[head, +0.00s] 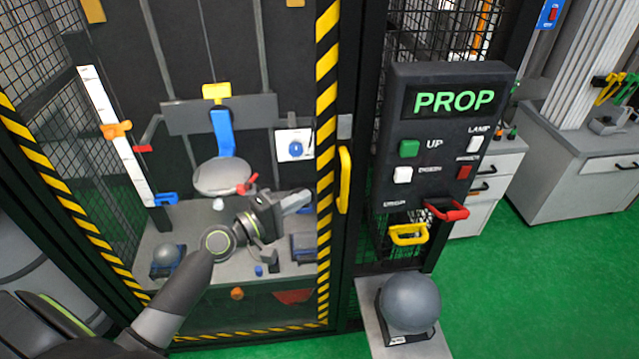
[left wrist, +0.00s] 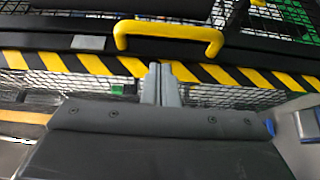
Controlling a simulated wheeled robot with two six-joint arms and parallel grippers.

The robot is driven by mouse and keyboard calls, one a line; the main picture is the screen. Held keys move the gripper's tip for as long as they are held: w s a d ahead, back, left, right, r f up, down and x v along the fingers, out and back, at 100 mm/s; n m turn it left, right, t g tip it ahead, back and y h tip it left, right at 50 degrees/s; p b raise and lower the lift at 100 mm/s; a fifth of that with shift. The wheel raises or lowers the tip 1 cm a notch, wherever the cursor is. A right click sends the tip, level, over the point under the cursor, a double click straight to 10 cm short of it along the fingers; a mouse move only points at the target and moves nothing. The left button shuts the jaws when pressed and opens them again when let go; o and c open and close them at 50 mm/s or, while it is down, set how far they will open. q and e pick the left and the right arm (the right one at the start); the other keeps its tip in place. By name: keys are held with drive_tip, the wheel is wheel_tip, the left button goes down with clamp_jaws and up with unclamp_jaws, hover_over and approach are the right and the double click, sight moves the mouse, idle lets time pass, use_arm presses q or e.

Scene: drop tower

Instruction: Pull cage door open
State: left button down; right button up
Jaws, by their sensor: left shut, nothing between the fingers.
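The cage door (head: 328,120) has a black frame edged with yellow and black stripes, and the drop tower shows behind it. It looks closed. Its yellow handle (head: 345,180) is upright on the right side of the frame. The handle also shows in the left wrist view (left wrist: 168,32), beyond my fingertips. My left gripper (head: 303,198) is in front of the door, a little left of the handle and apart from it. In the left wrist view its fingers (left wrist: 163,72) are together with nothing between them. My right gripper is not in view.
A dark control panel (head: 450,145) reading PROP stands right of the door, with a red handle (head: 447,210) and a yellow handle (head: 408,235) below. A grey ball (head: 410,302) rests on a stand at the lower right. Green floor (head: 530,280) is clear farther right.

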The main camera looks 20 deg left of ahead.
sight(332, 183)
use_arm(q)
drive_tip(key=p+x, duration=0.2)
drive_tip(key=x, duration=0.6)
drive_tip(key=shift+w+d+p, duration=0.25)
drive_tip(key=shift+w+p, duration=0.1)
drive_tip(key=shift+w, duration=0.15)
drive_tip(key=shift+w+d, duration=0.1)
drive_tip(key=shift+w, duration=0.05)
drive_tip(key=shift+f, duration=0.1)
